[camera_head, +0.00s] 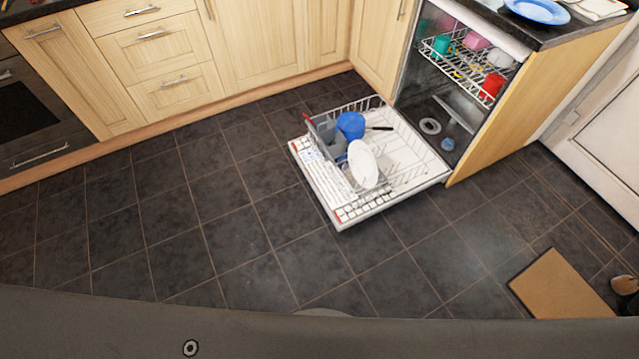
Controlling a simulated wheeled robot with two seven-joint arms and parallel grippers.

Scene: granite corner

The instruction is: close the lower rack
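The lower rack (405,158) is pulled out of the dishwasher (440,100) and sits over its lowered door (352,212). A dark-handled utensil (380,128) lies near the blue cup. The upper rack (455,67) is inside the dishwasher and holds several coloured cups, including a red one (491,86). Neither of my grippers shows in this view.
Wooden cabinets (170,60) and an oven (35,110) line the back and left. Dark tiled floor (230,230) lies clear in front of the door. A brown mat or board (562,285) lies at lower right, near a white door (605,140). A blue plate (538,10) sits on the counter.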

